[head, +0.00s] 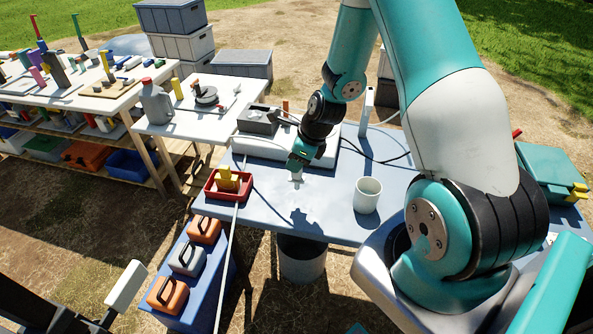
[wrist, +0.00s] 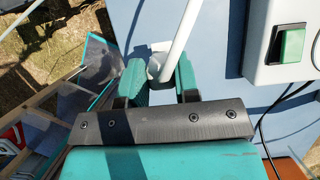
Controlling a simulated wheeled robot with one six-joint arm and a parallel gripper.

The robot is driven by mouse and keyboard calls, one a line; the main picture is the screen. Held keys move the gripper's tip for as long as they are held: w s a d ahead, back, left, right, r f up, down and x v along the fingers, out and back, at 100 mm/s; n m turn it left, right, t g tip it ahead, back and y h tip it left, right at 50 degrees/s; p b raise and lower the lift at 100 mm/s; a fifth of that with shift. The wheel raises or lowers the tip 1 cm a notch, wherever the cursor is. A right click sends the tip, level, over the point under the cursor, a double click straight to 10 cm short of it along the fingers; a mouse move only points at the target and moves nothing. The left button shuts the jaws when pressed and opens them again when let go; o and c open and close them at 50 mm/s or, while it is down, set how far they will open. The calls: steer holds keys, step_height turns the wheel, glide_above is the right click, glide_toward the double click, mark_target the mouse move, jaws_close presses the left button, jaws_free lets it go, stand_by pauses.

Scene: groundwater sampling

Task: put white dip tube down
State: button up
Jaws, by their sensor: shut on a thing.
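My gripper (wrist: 160,70) is shut on the white dip tube (wrist: 181,25). In the wrist view, its teal fingers are on either side of a pale grip piece, and the tube slants up and right out of the picture. In the head view, my gripper (head: 297,168) is low over the blue-grey table (head: 315,222), with a small white part below the fingers. I cannot tell whether that part touches the table. Most of the tube is hard to make out there.
A white cup (head: 367,194) stands right of my gripper. A red tray (head: 214,187) with a yellow item is at the table's left edge. A white box with a green switch (wrist: 290,46) and a black cable lie close by. A bucket (head: 302,262) is below the front edge.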

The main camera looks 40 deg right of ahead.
mark_target(297, 176)
step_height(297, 176, down, 4)
steer(key=shift+f, duration=0.1)
stand_by(0.4)
steer(key=shift+f, duration=0.6)
steer(key=o, duration=0.9)
